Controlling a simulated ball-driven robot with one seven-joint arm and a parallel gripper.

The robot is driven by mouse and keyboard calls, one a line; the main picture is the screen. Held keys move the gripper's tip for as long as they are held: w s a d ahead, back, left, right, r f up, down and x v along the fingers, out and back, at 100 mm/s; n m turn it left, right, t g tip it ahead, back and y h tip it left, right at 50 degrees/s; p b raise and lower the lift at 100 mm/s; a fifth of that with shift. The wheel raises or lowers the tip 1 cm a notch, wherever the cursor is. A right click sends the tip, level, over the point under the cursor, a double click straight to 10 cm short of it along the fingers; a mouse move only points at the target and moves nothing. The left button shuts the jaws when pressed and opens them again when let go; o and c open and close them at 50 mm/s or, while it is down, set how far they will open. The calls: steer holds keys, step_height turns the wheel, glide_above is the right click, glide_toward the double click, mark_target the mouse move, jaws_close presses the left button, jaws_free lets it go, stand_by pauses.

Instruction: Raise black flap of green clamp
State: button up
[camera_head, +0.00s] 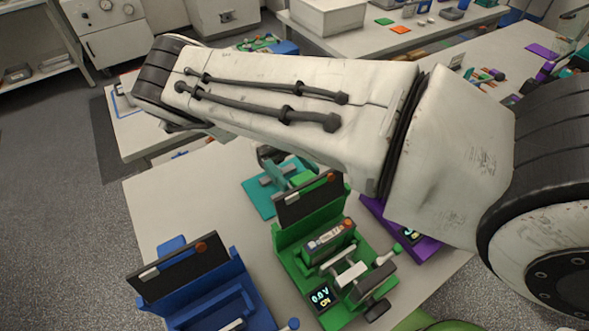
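The green clamp (290,258) stands on the white table in the lower middle. Its black flap (310,200) stands up along the clamp's back edge, with an orange tip at its upper right and a light tip at its left. A battery-like cell (330,236) lies in the clamp in front of the flap. A small lit display reading about 0.0 V (321,298) is at its front. My white arm crosses above and behind the clamp, from right to upper left.
A blue clamp (205,291) with its own black flap (178,268) stands to the left. A purple device (425,247) is close on the right, partly under my arm. A teal piece (262,199) lies behind the green clamp. The table (165,205) is bare at the left.

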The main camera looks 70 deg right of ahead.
steer(key=shift+o, duration=1)
steer(key=shift+s+r, duration=0.1)
steer(key=s+r, duration=0.1)
steer(key=r, duration=0.1)
steer(key=s+a+r, duration=0.1)
steer(key=s+r, duration=0.1)
steer(key=r, duration=0.1)
steer(key=s+r, duration=0.1)
steer(key=r, duration=0.2)
steer(key=shift+s+a+r+b, duration=0.2)
steer(key=shift+a+r+b, duration=0.05)
steer(key=shift+a+b, duration=0.1)
steer(key=s+a+r+b, duration=0.1)
steer(key=s+r, duration=0.3)
steer(key=s, duration=0.4)
steer(key=shift+s+a+r, duration=0.2)
steer(key=shift+s+a, duration=0.2)
steer(key=shift+a, duration=0.5)
